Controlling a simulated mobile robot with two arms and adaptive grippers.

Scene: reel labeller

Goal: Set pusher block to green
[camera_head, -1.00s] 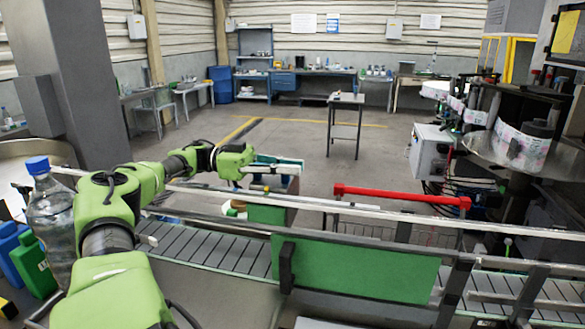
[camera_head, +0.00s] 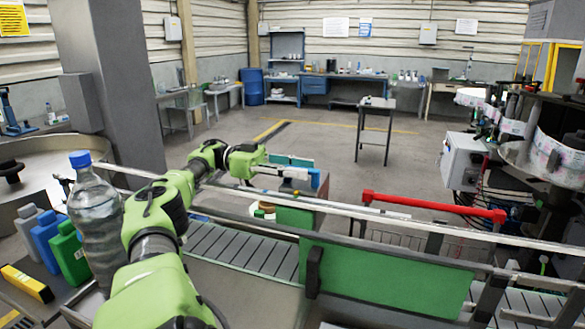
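A green block (camera_head: 294,216) stands at the conveyor's far side rail, below my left gripper; I cannot tell for certain that it is the pusher block. A large green panel (camera_head: 385,278) is fixed along the near side of the conveyor. My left gripper (camera_head: 300,173) reaches over the far rail, above and apart from the green block as far as I can see. A teal part and a pale part with a blue end show at its tip; whether the fingers are open or hold something is unclear. My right gripper is out of view.
A red bar (camera_head: 435,206) runs beyond the conveyor (camera_head: 240,250). A clear bottle with a blue cap (camera_head: 96,220) stands left of my arm, beside grey, blue and green bottles (camera_head: 70,252). A labelling machine (camera_head: 465,160) stands at right.

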